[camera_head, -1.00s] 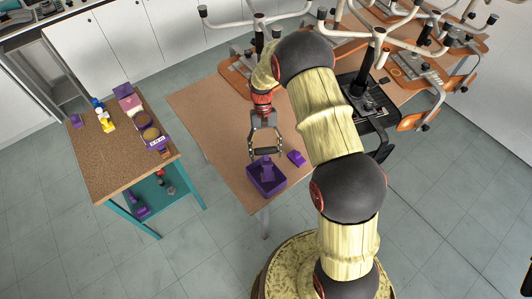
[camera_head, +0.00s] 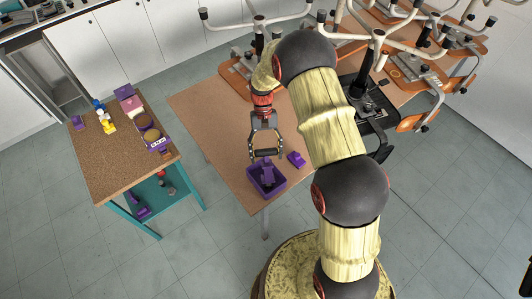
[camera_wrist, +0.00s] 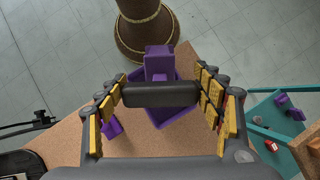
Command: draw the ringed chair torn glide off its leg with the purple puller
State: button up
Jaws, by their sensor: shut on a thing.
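My gripper (camera_head: 266,152) is over the near end of the brown table, above an open purple bin (camera_head: 280,186). Its fingers are spread wide and shut on the ends of a dark bar, which also shows in the wrist view (camera_wrist: 160,95). A purple body (camera_head: 267,173) shows just below the bar and looks to be part of the same puller; in the wrist view (camera_wrist: 158,62) it overlaps the bin. I cannot tell whether it touches the bin. Upturned chairs with pale legs (camera_head: 376,35) and dark tips stand at the back right. I cannot pick out the ring or the torn glide.
A small purple block (camera_head: 297,159) lies right of the bin. A cork-topped side table (camera_head: 110,165) at the left holds purple containers and small figures, with items on its teal lower shelf. A black chair base (camera_head: 375,110) stands beside my arm. The brown table's left part is clear.

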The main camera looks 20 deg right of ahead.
jog(key=shift+s+a+r+p, duration=0.1)
jog(key=shift+s+r+p, duration=0.5)
jog(key=shift+r, duration=0.3)
jog(key=shift+s+a+r+p, duration=0.1)
jog(key=shift+s+r+p, duration=0.4)
jog(key=shift+r, duration=0.4)
jog(key=shift+s+a+r+t+h+b, duration=0.15)
jog(key=shift+s+t, duration=0.5)
jog(key=shift+s+a+r+t+h+b, duration=0.1)
jog(key=shift+s+a+r+t+b, duration=0.1)
jog(key=shift+s+t, duration=0.4)
jog(key=shift+s+a+r+t+h+b, duration=0.1)
jog(key=shift+s+r+t+h+b, duration=0.05)
jog(key=shift+s+t, duration=0.5)
jog(key=shift+s+a+t+b, duration=0.2)
jog(key=shift+s+t+b, duration=0.65)
jog(key=shift+s+t, duration=0.15)
